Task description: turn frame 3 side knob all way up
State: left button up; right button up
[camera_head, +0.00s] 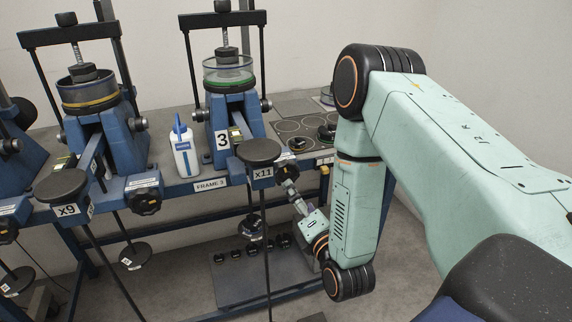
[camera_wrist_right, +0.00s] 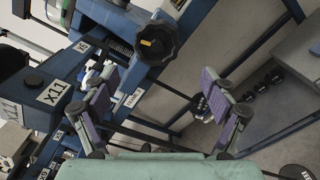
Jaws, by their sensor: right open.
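Frame 3 (camera_head: 232,108) is a blue lever frame with a "3" plate, standing on the bench left of my right arm. Its black side knob (camera_head: 286,172) sits at the bench's front edge, right of the x11 weight block, and is partly covered by my gripper. In the right wrist view the knob (camera_wrist_right: 156,43) is a lobed black handwheel with a yellow mark at its middle. My right gripper (camera_head: 291,187) is open and empty, just below and in front of the knob. In the wrist view its purple-padded fingers (camera_wrist_right: 158,82) are apart, with the knob beyond their tips. My left gripper is out of view.
The x11 lever end (camera_head: 260,152) stands close left of the gripper, with a rod hanging below. A white bottle (camera_head: 185,148) stands left of frame 3. Several black weights (camera_head: 252,248) sit on a low shelf. Another frame (camera_head: 95,110) with its own knob (camera_head: 147,201) stands at the left.

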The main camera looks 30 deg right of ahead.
aim_at(287, 175)
jog(key=shift+w+d+r+n, duration=0.1)
jog(key=shift+r+n, duration=0.1)
jog(key=shift+n, duration=0.2)
jog(key=b+x, duration=0.4)
jog(key=x, duration=0.5)
jog(key=shift+w+d+b, duration=0.1)
jog(key=shift+w+b, duration=0.2)
jog(key=shift+b, duration=0.1)
jog(key=c, duration=0.3)
jog(key=shift+s+r, duration=0.1)
jog(key=c, duration=1.2)
jog(key=shift+c, duration=0.4)
jog(key=m+b, duration=0.6)
jog(key=b, duration=0.1)
jog(key=shift+d+r+b, duration=0.1)
jog(key=shift+b, duration=0.25)
jog(key=shift+r+m, duration=0.1)
jog(key=shift+m, duration=0.3)
jog(key=shift+r+m, duration=0.1)
jog(key=shift+m, duration=0.5)
jog(key=m, duration=0.4)
jog(key=shift+w, duration=0.2)
jog(key=o, duration=1.3)
jog(key=shift+o, duration=1.4)
jog(key=shift+w+f, duration=0.15)
jog(key=shift+f, duration=0.15)
